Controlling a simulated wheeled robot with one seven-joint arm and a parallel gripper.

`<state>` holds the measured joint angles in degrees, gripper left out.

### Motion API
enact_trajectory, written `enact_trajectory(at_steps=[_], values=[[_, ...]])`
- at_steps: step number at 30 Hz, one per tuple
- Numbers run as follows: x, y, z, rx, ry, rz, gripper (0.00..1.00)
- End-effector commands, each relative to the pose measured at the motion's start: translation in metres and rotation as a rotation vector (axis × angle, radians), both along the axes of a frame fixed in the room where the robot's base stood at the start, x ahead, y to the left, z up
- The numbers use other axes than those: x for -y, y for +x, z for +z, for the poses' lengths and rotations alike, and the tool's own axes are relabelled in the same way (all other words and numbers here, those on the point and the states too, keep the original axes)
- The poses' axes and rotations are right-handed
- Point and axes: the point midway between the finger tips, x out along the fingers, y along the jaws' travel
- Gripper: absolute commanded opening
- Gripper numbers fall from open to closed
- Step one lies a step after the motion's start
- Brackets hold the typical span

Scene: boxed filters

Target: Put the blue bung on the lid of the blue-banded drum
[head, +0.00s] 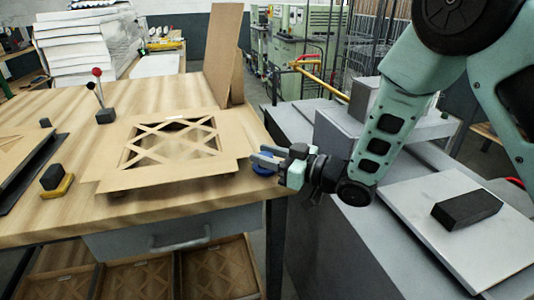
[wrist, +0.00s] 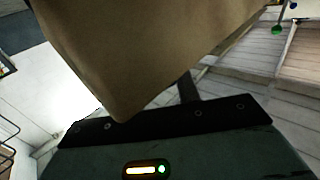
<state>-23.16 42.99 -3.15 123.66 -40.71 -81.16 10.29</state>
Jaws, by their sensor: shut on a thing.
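My gripper (head: 265,158) is at the right edge of the wooden table, just right of the cardboard frame, with its fingers pointing left. It is shut on the blue bung (head: 262,171), a small blue piece showing just below the fingertips and partly hidden by them. In the wrist view a large brown surface fills the middle and hides the fingertips and the bung. No blue-banded drum or lid can be made out in either view.
The cardboard frame with a lattice (head: 115,181) lies on the table (head: 60,224). A tall cardboard piece (head: 226,55) stands behind it. A black block on a yellow base (head: 53,178) sits at left. A grey plate with a black block (head: 467,208) lies at right.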

Motion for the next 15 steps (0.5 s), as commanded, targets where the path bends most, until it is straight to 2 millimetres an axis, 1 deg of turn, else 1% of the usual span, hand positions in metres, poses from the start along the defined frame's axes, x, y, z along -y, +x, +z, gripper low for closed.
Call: enact_trajectory(at_steps=[2,3,5,6,15], values=[[0.0,-0.0001,-0.0001,0.0,0.0,0.0,0.1],[0.0001,-0.0002,-0.0002,0.0,0.0,0.0,0.35],[0.0001,-0.0002,-0.0002,0.0,-0.001,0.0,0.52],[0.0002,-0.0002,-0.0002,0.0,-0.001,0.0,0.54],[0.0023,-0.001,-0.0002,0.0,0.0,0.0,0.54]])
